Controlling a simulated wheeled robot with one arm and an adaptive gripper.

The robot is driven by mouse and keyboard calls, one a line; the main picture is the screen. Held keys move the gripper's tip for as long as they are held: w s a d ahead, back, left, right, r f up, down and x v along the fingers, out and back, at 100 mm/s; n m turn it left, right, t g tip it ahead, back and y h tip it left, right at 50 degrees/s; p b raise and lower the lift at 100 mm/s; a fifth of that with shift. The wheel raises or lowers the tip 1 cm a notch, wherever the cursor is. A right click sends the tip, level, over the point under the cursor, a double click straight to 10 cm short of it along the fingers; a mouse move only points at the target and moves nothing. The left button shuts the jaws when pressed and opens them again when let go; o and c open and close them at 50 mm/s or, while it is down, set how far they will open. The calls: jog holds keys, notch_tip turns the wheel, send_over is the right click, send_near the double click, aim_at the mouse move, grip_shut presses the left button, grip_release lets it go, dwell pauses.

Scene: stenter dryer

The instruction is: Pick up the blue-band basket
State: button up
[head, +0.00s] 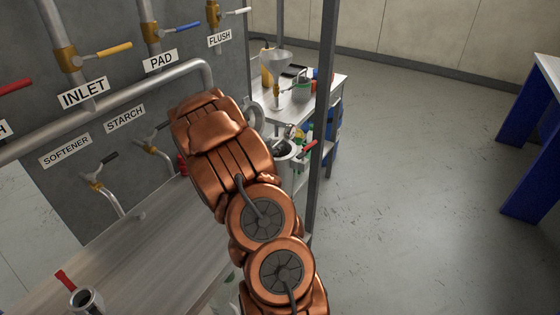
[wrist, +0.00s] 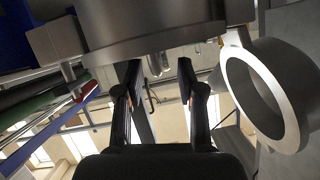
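I cannot make out a basket with a blue band in either view. In the wrist view the two dark fingers of my gripper (wrist: 158,72) stand apart with a gap between them, and I see nothing held. A large grey metal body (wrist: 150,28) fills the top of that view, just beyond the fingertips. A thick metal ring (wrist: 262,98) is to the right of the fingers. In the head view my copper arm reaches up and left and hides the gripper. A metal cup with a red handle (head: 88,300) stands at the lower left, with no blue band visible.
A wall of pipes and valves, labelled INLET (head: 85,93), PAD (head: 161,61) and FLUSH, stands at the left above a metal counter (head: 150,240). A grey post (head: 322,120) rises right of my arm. A cluttered bench (head: 325,90) is behind. Open floor (head: 430,180) lies right.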

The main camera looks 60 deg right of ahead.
jog(key=shift+p+x, duration=0.35)
jog(key=shift+x, duration=0.95)
jog(key=shift+f, duration=0.1)
grip_shut()
